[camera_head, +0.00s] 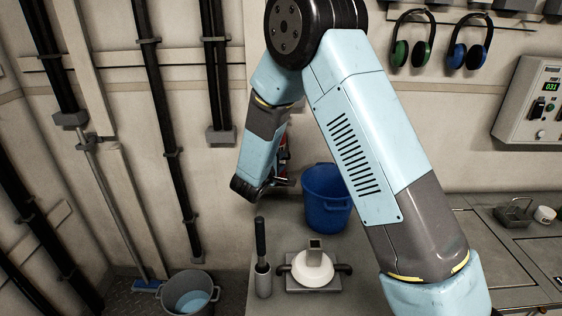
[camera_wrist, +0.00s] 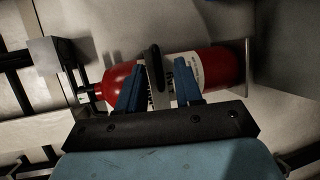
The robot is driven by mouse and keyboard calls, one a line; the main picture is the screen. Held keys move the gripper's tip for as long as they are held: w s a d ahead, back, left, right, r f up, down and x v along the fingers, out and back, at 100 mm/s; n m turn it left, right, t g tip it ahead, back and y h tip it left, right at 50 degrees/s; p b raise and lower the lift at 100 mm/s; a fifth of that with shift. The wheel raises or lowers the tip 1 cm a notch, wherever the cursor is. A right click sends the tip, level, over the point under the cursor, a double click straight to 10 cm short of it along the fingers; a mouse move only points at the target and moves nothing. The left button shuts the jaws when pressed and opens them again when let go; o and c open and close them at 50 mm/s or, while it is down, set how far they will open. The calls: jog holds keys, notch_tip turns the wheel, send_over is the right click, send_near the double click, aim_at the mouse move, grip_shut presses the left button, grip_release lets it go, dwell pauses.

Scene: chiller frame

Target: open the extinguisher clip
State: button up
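The red extinguisher (camera_wrist: 215,70) lies across the wrist view, with a white label on its body. A pale clip lever with a dark, rounded end (camera_wrist: 154,62) stands in front of it. My gripper (camera_wrist: 158,84) has its two blue fingers apart, one on each side of the lever, with gaps visible; I cannot tell whether either finger touches it. In the head view a sliver of the extinguisher (camera_head: 283,157) shows beside my arm. My gripper (camera_head: 288,182) is small and dark there, and the clip is hidden.
A blue bucket (camera_head: 327,200) stands on the bench right of my gripper. A white dome-shaped item (camera_head: 312,271) and a dark-handled brush in a holder (camera_head: 262,268) are in front. Ear defenders (camera_head: 412,42) and a control box (camera_head: 535,104) hang on the wall.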

jog(key=shift+w+d+f, duration=0.15)
jog(key=shift+w+d, duration=0.15)
jog(key=shift+w, duration=0.3)
jog(key=shift+c, duration=0.2)
jog(key=c, duration=0.6)
grip_shut()
jog(key=shift+s+f, duration=0.1)
jog(key=shift+f, duration=0.05)
